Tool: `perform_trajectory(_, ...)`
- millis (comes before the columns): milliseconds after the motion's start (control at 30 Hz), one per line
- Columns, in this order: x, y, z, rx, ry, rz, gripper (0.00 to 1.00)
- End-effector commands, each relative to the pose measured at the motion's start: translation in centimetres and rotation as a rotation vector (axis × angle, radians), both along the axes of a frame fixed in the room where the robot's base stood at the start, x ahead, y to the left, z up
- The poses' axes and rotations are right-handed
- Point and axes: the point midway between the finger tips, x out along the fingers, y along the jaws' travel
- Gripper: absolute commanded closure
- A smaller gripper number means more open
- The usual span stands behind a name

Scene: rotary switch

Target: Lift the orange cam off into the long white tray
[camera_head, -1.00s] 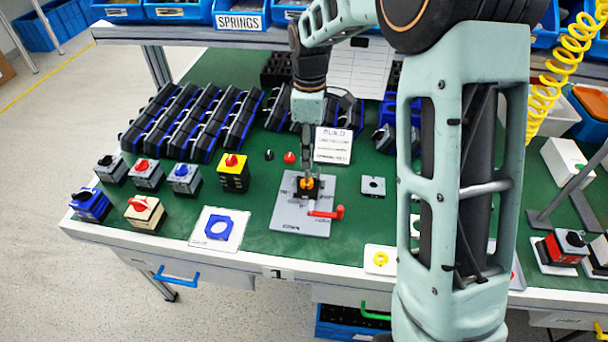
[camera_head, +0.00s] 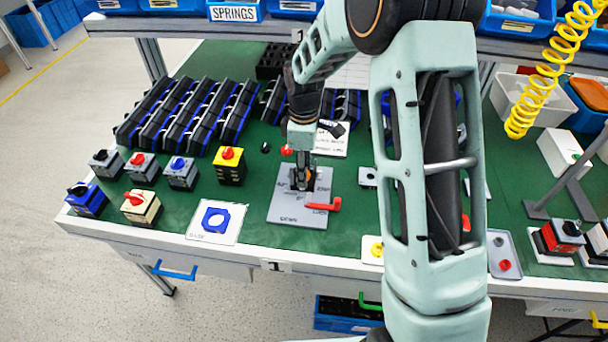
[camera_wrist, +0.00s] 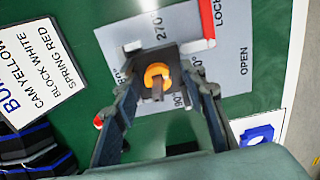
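The orange cam (camera_wrist: 157,75) sits on a dark square block around a brown shaft, in the middle of the wrist view. The block stands on a grey plate (camera_head: 286,208) marked with angles and the words LOCK and OPEN. My gripper (camera_wrist: 162,88) is over the block with its fingers apart, one on each side of the cam; I see no clear contact. In the head view my gripper (camera_head: 302,180) mostly hides the cam. A shallow pale tray (camera_head: 495,272) with a red part and a grey part lies at right, partly behind my arm; I cannot tell if it is the long white tray.
A red lever (camera_head: 324,205) is on the plate's right side. A card with a blue square ring (camera_head: 215,221) lies to the left, and a yellow ring (camera_head: 377,249) on a white card to the right. Several switches stand farther left. A note card (camera_wrist: 38,62) is beside the plate.

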Motion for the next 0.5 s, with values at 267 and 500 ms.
perform_trajectory(267, 0.00, 0.01, 0.05, 0.000, 0.000, 0.000, 0.87)
perform_trajectory(500, -0.06, 0.03, 0.04, 0.000, 0.002, 0.000, 0.87)
